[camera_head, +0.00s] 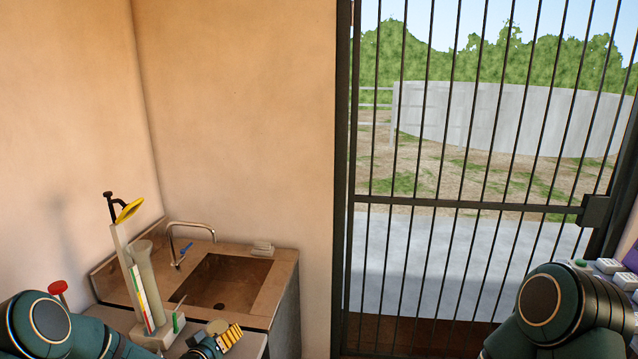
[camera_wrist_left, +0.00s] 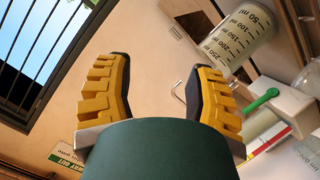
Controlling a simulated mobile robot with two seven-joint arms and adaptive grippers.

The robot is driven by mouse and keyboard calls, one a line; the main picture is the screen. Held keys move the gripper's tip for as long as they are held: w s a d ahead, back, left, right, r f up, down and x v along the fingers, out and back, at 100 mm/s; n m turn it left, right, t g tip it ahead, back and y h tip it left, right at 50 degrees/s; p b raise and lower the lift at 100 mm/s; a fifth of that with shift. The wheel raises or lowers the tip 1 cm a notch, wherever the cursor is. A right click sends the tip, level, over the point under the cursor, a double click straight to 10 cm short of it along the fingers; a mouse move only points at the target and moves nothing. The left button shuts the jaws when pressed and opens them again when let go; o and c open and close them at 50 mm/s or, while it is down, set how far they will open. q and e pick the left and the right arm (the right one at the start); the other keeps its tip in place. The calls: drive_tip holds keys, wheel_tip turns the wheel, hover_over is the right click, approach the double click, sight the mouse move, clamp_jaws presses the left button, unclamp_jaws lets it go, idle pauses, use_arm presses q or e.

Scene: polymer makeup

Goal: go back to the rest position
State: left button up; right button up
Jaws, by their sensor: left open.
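My left gripper (camera_head: 228,338) shows at the bottom of the head view, its yellow ridged fingers low in front of the sink counter. In the left wrist view the left gripper (camera_wrist_left: 162,68) has its two yellow and black fingers wide apart. Nothing is between them except the view of the wall and the tap behind. My left arm (camera_head: 45,325) comes in from the lower left. My right arm (camera_head: 555,310) shows at the lower right, and its gripper is out of the picture.
A brown sink (camera_head: 225,280) with a metal tap (camera_head: 190,228) stands behind the left gripper. Tall lab apparatus (camera_head: 130,275) stands left of it. The wrist view shows a graduated vessel (camera_wrist_left: 240,38) and a green handle (camera_wrist_left: 262,98) nearby. A barred gate (camera_head: 440,203) is at right.

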use_arm(q)
drive_tip(key=s+d+f+m+g+b, duration=0.1)
drive_tip(key=s+d+f+g, duration=0.5)
drive_tip(key=s+d+f, duration=0.55)
drive_tip(key=s+d+f+g, duration=0.1)
drive_tip(key=s+g, duration=0.2)
drive_tip(key=s, duration=0.6)
drive_tip(key=s+d+f+m+g+b, duration=0.1)
drive_tip(key=s+d+g, duration=0.1)
drive_tip(key=s, duration=0.8)
drive_tip(key=shift+s+d+f+m+g+b, duration=0.2)
drive_tip(key=shift+s+m+g+b, duration=0.1)
drive_tip(key=shift+g, duration=0.3)
